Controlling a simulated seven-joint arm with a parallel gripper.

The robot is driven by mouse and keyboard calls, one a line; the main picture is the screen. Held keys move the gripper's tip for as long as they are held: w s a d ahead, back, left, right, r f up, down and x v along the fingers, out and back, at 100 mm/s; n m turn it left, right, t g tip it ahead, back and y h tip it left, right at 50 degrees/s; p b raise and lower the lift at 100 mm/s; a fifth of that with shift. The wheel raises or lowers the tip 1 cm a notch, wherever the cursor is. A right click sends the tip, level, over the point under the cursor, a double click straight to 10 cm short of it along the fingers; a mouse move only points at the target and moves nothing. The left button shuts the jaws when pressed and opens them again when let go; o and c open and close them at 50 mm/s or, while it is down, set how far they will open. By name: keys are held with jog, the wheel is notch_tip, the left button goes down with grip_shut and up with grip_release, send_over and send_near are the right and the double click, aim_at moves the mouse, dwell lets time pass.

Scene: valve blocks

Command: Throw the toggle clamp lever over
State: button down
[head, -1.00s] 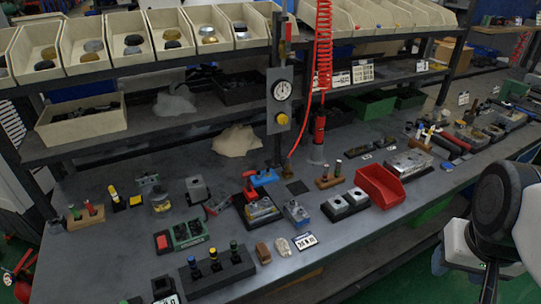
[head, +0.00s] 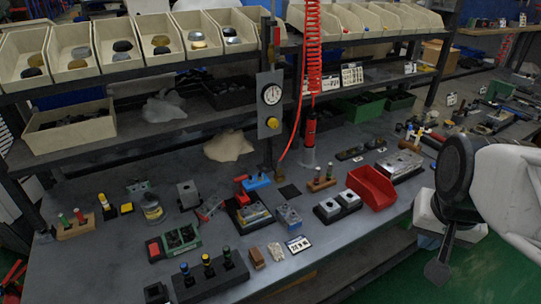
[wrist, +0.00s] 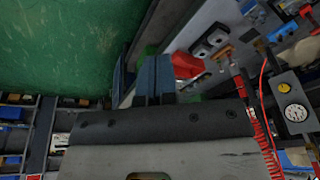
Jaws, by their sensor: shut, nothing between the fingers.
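What looks like the toggle clamp (head: 252,214) stands on a dark base in the middle of the bench in the head view. A red lever or handle (head: 240,186) stands up at its back left. It is too small to tell the lever's exact position. My gripper (head: 437,272) is at the right in the head view, off the bench's front edge and well away from the clamp. In the wrist view my gripper's two dark fingers (wrist: 154,76) are side by side, shut and empty. I cannot make out the clamp in the wrist view.
A red bin (head: 371,188) stands on the bench between my gripper and the clamp. A black block with several coloured knobs (head: 208,276) sits near the front edge. A gauge post (head: 270,105) and a red coiled hose (head: 312,50) rise behind the clamp.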

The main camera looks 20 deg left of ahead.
jog(key=w+a+f+m+y, duration=0.1)
jog(key=w+a+m, duration=0.1)
jog(key=w+a, duration=0.65)
jog(key=w+a+f+m, duration=0.2)
jog(key=w+a, duration=0.6)
jog(key=a, duration=0.2)
jog(key=w+a+f+m+y, duration=0.1)
jog(key=w+a+f+m, duration=0.1)
jog(key=a, duration=0.9)
jog(key=w+a+f+m, duration=0.1)
jog(key=w+a+f, duration=0.3)
jog(key=a, duration=0.7)
jog(key=shift+f+m+y, duration=0.4)
jog(key=shift+f, duration=0.5)
jog(key=shift+w+f, duration=0.1)
jog(key=shift+f, duration=0.05)
send_near(241, 187)
jog(key=s+d+f, duration=0.2)
jog(key=f, duration=0.1)
jog(key=shift+s+d, duration=0.15)
jog(key=shift+s, duration=0.2)
jog(key=shift+w+a+f, duration=0.15)
jog(key=shift+w+a, duration=0.55)
jog(key=shift+w+a+f, duration=0.15)
jog(key=shift+w+a, duration=0.55)
jog(key=shift+w, duration=0.05)
